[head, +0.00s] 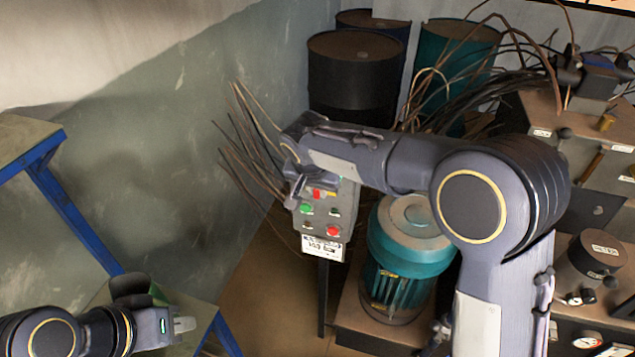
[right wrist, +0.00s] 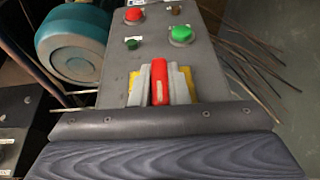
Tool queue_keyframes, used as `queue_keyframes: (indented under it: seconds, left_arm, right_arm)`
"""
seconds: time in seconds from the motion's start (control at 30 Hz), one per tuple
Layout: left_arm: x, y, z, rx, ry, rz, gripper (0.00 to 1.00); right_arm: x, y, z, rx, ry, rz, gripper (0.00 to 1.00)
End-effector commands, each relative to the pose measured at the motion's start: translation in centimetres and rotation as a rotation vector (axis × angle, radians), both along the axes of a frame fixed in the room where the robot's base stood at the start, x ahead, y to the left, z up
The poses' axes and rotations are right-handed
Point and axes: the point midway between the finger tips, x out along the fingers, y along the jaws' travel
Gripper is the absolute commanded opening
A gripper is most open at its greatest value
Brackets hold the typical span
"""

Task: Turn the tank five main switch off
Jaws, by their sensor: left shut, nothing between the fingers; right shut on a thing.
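A grey control box (head: 345,212) stands on a dark post, with red and green buttons and a white label (head: 323,248) below. Near its top is a red switch handle (right wrist: 159,84) on a yellow plate (right wrist: 133,90). My right gripper (head: 300,188) is at the top of the box. In the right wrist view its two grey fingers are shut on the red handle, one on each side. The handle lies in line with the fingers; its on or off marking cannot be read. My left gripper (head: 184,324) is shut and empty, low at the left, away from the box.
A teal motor (head: 400,265) stands just right of the box. Dark and teal drums (head: 352,75) stand behind. Loose wires (head: 250,150) stick out beside the box. A blue-framed table (head: 50,185) is at the left. A bench with labelled parts (head: 590,250) is at the right.

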Motion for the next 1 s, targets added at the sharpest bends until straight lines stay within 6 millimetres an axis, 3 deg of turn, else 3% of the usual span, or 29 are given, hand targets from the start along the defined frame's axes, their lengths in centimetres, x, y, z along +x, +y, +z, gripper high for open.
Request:
queue_keyframes:
  seconds: [0.63,0.67,0.8,1.0]
  left_arm:
    - [0.0,0.0,0.41,0.0,0.0,0.0,0.0]
    - [0.0,0.0,0.41,0.0,0.0,0.0,0.0]
    - [0.0,0.0,0.42,0.0,0.0,0.0,0.0]
    - [0.0,0.0,0.45,0.0,0.0,0.0,0.0]
  right_arm:
    - [-0.19,-0.04,-0.45,-0.048,0.024,0.0,0.0]
    - [-0.19,-0.04,-0.46,-0.048,0.024,0.0,0.18]
    - [-0.13,-0.03,-0.35,-0.047,0.021,0.001,0.36]
    - [-0.08,-0.01,-0.23,-0.045,0.019,0.0,0.36]
